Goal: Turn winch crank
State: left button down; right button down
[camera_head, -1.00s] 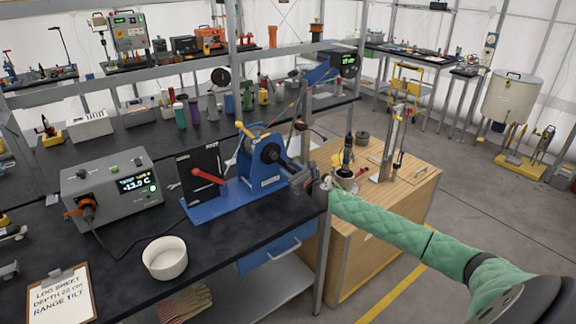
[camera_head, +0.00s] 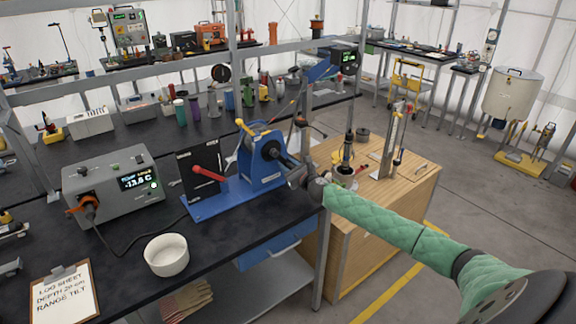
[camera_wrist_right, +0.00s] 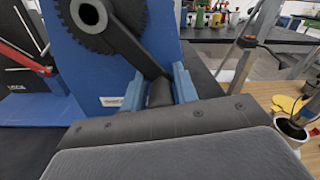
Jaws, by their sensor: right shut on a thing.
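The blue winch (camera_head: 262,165) stands on its blue base plate (camera_head: 200,206) on the black bench. Its dark crank arm (camera_wrist_right: 125,38) runs from the toothed hub (camera_wrist_right: 88,14) down to a dark crank handle (camera_wrist_right: 160,92). My right gripper (camera_head: 291,174), coming in from the right, is at the winch's right side. In the right wrist view its two blue fingers (camera_wrist_right: 160,90) are shut on the crank handle, one on each side. In the head view my gripper hides most of the handle. My left gripper is not in view.
A grey control box (camera_head: 112,186) with a lit display stands left of the winch. A red lever (camera_head: 208,173) sits by a black panel. A white bowl (camera_head: 166,254) and a clipboard (camera_head: 64,294) lie in front. A wooden cabinet (camera_head: 390,215) stands under my right arm.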

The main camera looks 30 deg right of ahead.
jog(key=shift+a+f+m, duration=0.3)
jog(key=shift+a+m, duration=0.1)
jog(key=shift+m, duration=0.4)
jog(key=shift+a+f+m, duration=0.15)
jog(key=shift+a+m, duration=0.2)
jog(key=shift+m, duration=0.15)
jog(key=shift+a+f+m, duration=0.1)
jog(key=shift+a+m, duration=0.15)
jog(key=shift+m, duration=0.25)
jog(key=shift+s+a+m, duration=0.1)
jog(key=shift+a+m, duration=0.25)
jog(key=shift+m, duration=0.15)
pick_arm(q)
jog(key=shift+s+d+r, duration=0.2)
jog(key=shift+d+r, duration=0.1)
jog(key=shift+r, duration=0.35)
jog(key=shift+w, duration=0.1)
pick_arm(e)
jog(key=c, duration=1.5)
grip_release()
jog(key=shift+o, duration=1.3)
jog(key=shift+d, duration=0.1)
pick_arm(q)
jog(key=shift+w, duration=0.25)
pick_arm(e)
jog(key=shift+f, duration=0.15)
